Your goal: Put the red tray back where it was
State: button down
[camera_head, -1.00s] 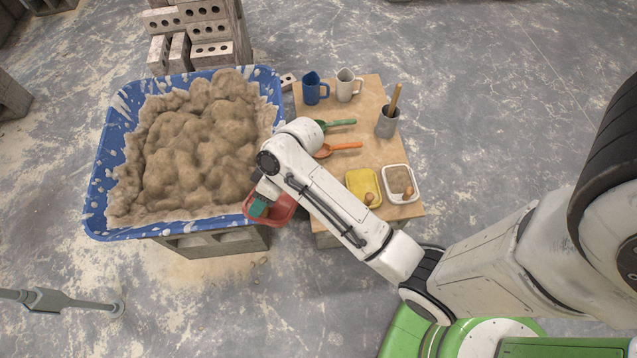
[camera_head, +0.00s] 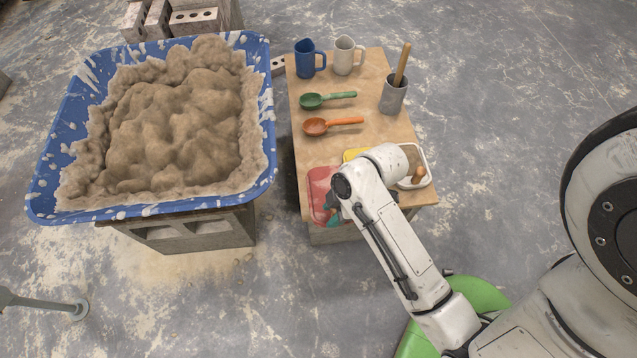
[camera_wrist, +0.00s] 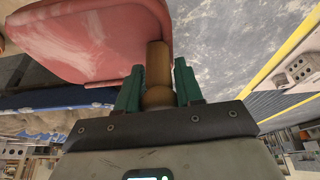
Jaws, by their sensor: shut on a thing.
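The red tray (camera_head: 318,187) is at the left front corner of the wooden table (camera_head: 380,135), left of the yellow tray (camera_head: 355,154). My gripper (camera_head: 334,208) is partly hidden by my arm in the head view. In the wrist view, its green fingers (camera_wrist: 158,82) are shut around the wooden handle (camera_wrist: 158,60) of the red tray (camera_wrist: 90,35). I cannot tell whether the tray touches the tabletop. My arm covers most of the yellow tray and the red tray's right side.
A white tray (camera_head: 427,170) sits at the right. An orange scoop (camera_head: 317,127), a green scoop (camera_head: 313,101), a blue jug (camera_head: 305,62), a white mug (camera_head: 344,57) and a grey pot (camera_head: 393,97) stand or lie behind. A blue tub (camera_head: 70,125) of mortar is at left.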

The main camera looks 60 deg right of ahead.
aim_at(323, 187)
jog(key=w+d+f, duration=0.1)
jog(key=w+d, duration=0.1)
jog(key=w+d+f+b, duration=0.1)
jog(key=w+d+f, duration=0.1)
jog(key=w+d+f+b, duration=0.1)
jog(key=w+d, duration=0.1)
jog(key=shift+w+d+f, duration=0.2)
jog(key=shift+w+d, duration=0.05)
jog(key=f, duration=0.1)
jog(key=w+d+f+b, duration=0.1)
jog(key=w+d+f, duration=0.1)
jog(key=f, duration=0.1)
jog(key=shift+w+b, duration=0.1)
jog(key=shift+b, duration=0.2)
jog(key=shift+w+d+f, duration=0.35)
jog(key=shift+d+f, duration=0.05)
jog(key=shift+f, duration=0.15)
jog(key=shift+f+b, duration=0.7)
jog(key=shift+f, duration=0.85)
jog(key=shift+f, duration=0.1)
jog(key=c, duration=0.7)
grip_release()
